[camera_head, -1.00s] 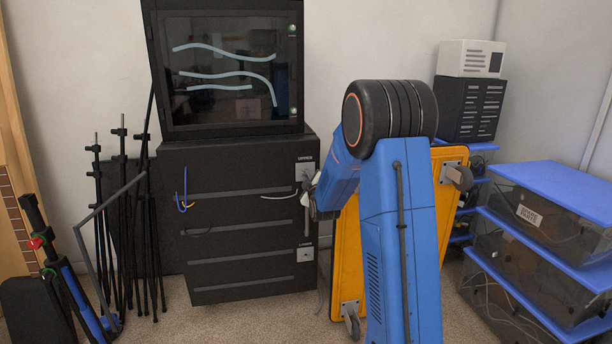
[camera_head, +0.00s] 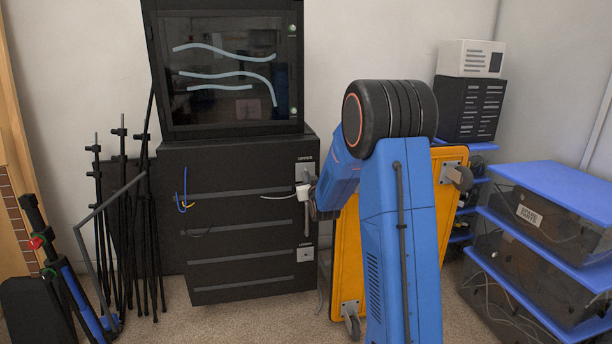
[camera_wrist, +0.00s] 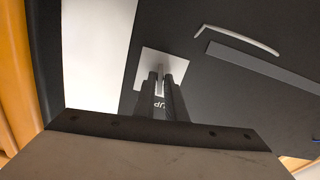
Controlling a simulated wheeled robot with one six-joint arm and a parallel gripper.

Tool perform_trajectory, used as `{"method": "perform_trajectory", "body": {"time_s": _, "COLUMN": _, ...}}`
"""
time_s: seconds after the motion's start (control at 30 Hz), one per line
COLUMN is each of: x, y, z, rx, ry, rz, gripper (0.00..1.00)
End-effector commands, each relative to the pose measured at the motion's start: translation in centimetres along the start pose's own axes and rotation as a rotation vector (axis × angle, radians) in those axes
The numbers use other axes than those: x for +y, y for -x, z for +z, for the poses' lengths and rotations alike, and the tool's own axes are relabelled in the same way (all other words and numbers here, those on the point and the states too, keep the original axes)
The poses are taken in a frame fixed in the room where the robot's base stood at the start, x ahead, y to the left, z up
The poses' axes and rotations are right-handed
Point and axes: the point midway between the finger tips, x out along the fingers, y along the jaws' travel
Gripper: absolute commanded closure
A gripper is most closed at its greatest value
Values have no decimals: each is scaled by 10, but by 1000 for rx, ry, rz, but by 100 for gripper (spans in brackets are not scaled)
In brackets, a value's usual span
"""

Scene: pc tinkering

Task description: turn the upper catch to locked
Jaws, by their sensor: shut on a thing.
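The upper catch has a pale square plate (camera_head: 301,169) under a small label, at the upper right of the black cabinet front. In the wrist view the plate (camera_wrist: 149,68) shows beyond the fingers, with a narrow grey tab (camera_wrist: 160,77) standing from it between the fingertips. My gripper (camera_wrist: 161,88) is shut on this tab. In the head view my gripper (camera_head: 307,190) is at the catch, partly hidden by my blue arm. The lower catch (camera_head: 305,255) is a similar pale plate near the bottom right of the cabinet front.
The black cabinet (camera_head: 240,235) carries a glass-fronted case (camera_head: 225,75). A yellow board on castors (camera_head: 349,285) stands close to the right, behind my arm. Blue-lidded bins (camera_head: 560,190) are at the right. Thin black stands (camera_head: 124,220) are at the left.

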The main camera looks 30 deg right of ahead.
Motion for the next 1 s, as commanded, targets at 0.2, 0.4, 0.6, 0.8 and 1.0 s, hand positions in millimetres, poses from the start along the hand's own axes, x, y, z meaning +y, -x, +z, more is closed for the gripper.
{"method": "perform_trajectory", "body": {"time_s": 0.2, "x": 0, "y": 0, "z": 0, "rx": -1, "ry": -138, "rz": -1, "gripper": 77}}
{"method": "perform_trajectory", "body": {"time_s": 0.4, "x": 0, "y": 0, "z": 0, "rx": -1, "ry": -135, "rz": 0, "gripper": 77}}
{"method": "perform_trajectory", "body": {"time_s": 0.6, "x": 0, "y": 6, "z": 0, "rx": 0, "ry": -134, "rz": 0, "gripper": 77}}
{"method": "perform_trajectory", "body": {"time_s": 0.8, "x": 0, "y": 25, "z": 0, "rx": -1, "ry": -133, "rz": 0, "gripper": 77}}
{"method": "perform_trajectory", "body": {"time_s": 1.0, "x": 0, "y": 45, "z": -1, "rx": 0, "ry": -133, "rz": 0, "gripper": 77}}
